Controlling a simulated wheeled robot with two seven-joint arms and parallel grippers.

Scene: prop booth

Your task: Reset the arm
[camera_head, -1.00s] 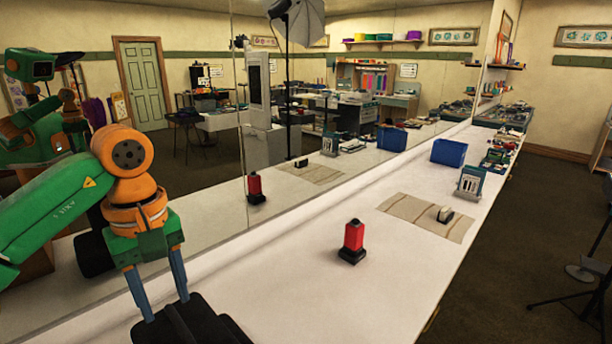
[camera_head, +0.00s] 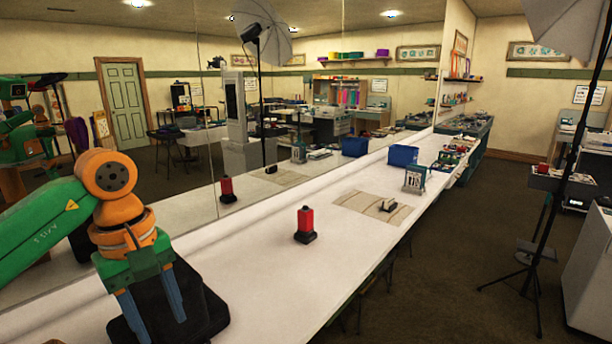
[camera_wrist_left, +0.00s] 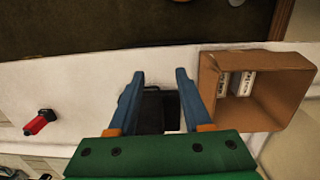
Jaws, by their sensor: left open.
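My left gripper (camera_head: 152,316) is at the lower left of the head view, pointing down over the near end of the white counter. Its two blue fingers stand apart with nothing between them. In the wrist view the left gripper (camera_wrist_left: 160,76) is open above a black object (camera_wrist_left: 158,108), which also shows behind the fingers in the head view (camera_head: 205,312). A red object with a black base (camera_head: 305,222) stands upright on the counter, to the right of the gripper and apart from it. My right gripper is not in view.
A brown open box (camera_wrist_left: 282,88) with white items inside stands beside the gripper. Farther along the counter are a beige mat (camera_head: 358,203) with a small black-and-white object, a card-like device (camera_head: 414,178) and a blue bin (camera_head: 403,155). A mirror runs behind. A tripod stands right.

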